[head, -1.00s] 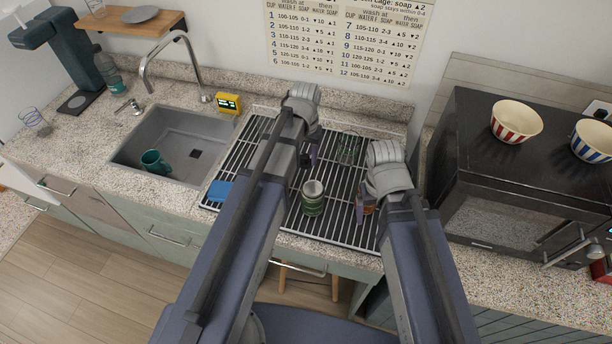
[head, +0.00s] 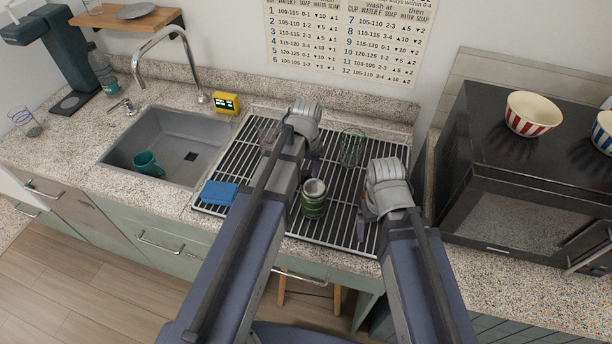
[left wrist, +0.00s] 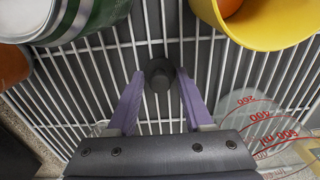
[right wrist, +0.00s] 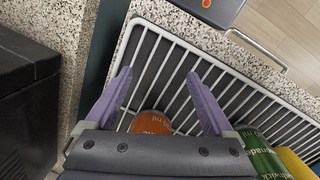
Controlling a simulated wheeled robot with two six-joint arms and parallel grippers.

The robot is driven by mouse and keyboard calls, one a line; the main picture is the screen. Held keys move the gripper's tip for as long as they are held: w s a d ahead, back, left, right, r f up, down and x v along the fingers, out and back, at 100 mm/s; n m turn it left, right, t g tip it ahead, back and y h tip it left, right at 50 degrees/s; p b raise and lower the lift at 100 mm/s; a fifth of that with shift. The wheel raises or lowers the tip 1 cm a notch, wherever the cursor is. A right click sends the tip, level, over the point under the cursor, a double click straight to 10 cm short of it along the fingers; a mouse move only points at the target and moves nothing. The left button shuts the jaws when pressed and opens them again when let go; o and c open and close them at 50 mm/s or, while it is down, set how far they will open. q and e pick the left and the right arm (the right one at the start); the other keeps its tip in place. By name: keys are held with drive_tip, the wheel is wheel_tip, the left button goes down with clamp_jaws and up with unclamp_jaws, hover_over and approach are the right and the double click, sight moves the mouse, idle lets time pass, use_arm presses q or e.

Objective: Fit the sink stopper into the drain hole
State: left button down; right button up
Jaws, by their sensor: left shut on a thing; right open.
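The sink stopper (left wrist: 158,72) is a small dark round piece with a knob, seen in the left wrist view over the wire rack. My left gripper (left wrist: 158,92) is shut on it between its purple fingertips. In the head view my left arm's wrist hides the stopper.
The wire rack (head: 335,225) holds a green can (head: 314,205), a yellow cup (left wrist: 262,28) and a measuring glass (left wrist: 265,130). A blue sponge (head: 219,192) lies at its left edge. A microwave (head: 500,150) stands right.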

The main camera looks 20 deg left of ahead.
sight(306, 173)
use_arm(q)
drive_tip(key=shift+f, duration=0.15)
use_arm(e)
drive_tip(key=shift+f, duration=0.2)
use_arm(q)
drive_tip(key=shift+c, duration=1.5)
unclamp_jaws()
drive_tip(key=shift+r, duration=0.2)
use_arm(e)
drive_tip(key=shift+r, duration=0.2)
use_arm(q)
wheel_tip(306, 173, up, 12)
drive_tip(key=p, duration=1.2)
drive_tip(key=shift+c, duration=0.3)
use_arm(e)
wheel_tip(306, 173, up, 12)
